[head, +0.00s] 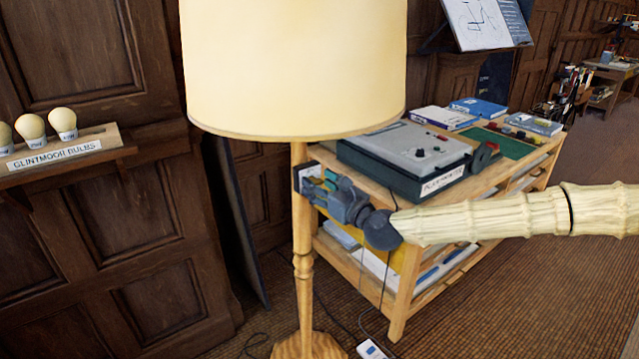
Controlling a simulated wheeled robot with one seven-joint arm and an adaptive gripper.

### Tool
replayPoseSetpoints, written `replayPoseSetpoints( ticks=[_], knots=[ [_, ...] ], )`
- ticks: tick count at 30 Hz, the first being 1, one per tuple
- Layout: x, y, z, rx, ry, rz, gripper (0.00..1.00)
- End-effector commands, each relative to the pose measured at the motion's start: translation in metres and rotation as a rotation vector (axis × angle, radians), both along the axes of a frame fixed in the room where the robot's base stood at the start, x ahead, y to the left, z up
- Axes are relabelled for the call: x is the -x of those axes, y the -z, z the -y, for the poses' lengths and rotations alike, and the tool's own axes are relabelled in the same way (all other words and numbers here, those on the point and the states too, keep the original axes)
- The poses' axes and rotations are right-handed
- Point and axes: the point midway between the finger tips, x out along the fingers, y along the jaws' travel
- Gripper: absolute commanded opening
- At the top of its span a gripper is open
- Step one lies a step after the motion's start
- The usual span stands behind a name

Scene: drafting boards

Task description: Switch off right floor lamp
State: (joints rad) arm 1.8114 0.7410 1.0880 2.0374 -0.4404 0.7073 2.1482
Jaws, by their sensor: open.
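A floor lamp with a large cream shade (295,75) stands in the middle of the head view. Its turned wooden pole (303,265) runs down to a wooden base (308,347) at the bottom edge. The shade is pale and bright, but I cannot tell if the lamp is lit. A small dark plate (304,175) shows by the pole under the shade; I cannot tell what it belongs to. My gripper (318,190) is open, with its fingers pointing left close to the pole; contact cannot be told. No second floor lamp is in view.
A wooden workbench (395,290) behind my gripper carries a grey-topped case (405,150), books and a green mat (500,142). A small white box (371,350) on a cord lies on the floor. A shelf (70,160) of bulbs is at left. Open floor (540,305) lies at right.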

Motion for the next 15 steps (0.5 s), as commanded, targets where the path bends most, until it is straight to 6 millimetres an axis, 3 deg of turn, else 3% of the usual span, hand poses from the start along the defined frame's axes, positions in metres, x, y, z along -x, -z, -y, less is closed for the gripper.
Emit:
replayPoseSetpoints(
  ticks=[10,11,15],
  knots=[
    [-0.0025,0.0002,-0.002,0.0,0.0,0.0,0.53],
    [-0.0025,0.0002,-0.002,0.0,0.0,0.0,0.51],
    [-0.0024,0.0001,-0.0019,0.0,0.0,0.0,0.25]
  ],
)
